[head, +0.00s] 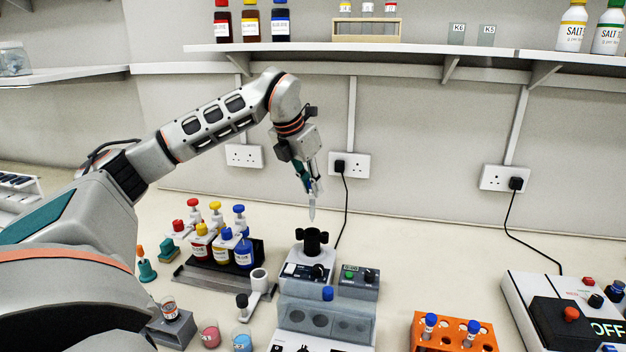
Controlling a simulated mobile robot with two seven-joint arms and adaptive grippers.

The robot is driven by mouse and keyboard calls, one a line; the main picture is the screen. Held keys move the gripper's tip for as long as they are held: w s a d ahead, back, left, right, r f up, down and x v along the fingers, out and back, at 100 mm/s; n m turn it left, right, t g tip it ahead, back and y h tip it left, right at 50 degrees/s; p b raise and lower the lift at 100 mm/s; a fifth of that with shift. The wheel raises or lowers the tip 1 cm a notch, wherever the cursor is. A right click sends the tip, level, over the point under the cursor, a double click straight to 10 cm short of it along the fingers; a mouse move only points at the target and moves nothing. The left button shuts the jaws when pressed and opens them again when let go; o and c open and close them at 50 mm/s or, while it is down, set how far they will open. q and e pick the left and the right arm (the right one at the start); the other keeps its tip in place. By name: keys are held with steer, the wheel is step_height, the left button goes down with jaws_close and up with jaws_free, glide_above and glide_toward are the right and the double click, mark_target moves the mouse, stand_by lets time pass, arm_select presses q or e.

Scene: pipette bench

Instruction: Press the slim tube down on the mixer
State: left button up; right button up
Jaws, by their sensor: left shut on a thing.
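My left gripper (311,186) is shut on the slim tube (312,212), a small pale, clear tube that hangs nearly upright with its tip pointing down. The mixer (308,262) is a light grey box on the bench with a black cup-shaped head (312,241) on top. The tube is right above the black head, with a small gap showing between its tip and the head. The fingers hide the tube's upper end. My right gripper is not in view.
A grey block with round wells (322,320) stands in front of the mixer. Coloured dropper bottles (222,245) stand at its left. An orange rack (453,331) with blue-capped tubes and a device reading OFF (568,320) are at the right. Sockets (348,165) are on the wall behind.

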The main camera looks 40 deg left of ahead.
mark_target(312, 221)
arm_select(q)
steer(key=shift+f, duration=1.95)
steer(key=shift+f+b, duration=0.3)
steer(key=shift+f, duration=0.75)
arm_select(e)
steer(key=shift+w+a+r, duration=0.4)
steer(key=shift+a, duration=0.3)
arm_select(q)
jaws_close()
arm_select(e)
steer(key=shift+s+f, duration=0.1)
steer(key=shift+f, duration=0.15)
arm_select(q)
steer(key=shift+f+b, duration=1.4)
steer(key=shift+f, duration=0.9)
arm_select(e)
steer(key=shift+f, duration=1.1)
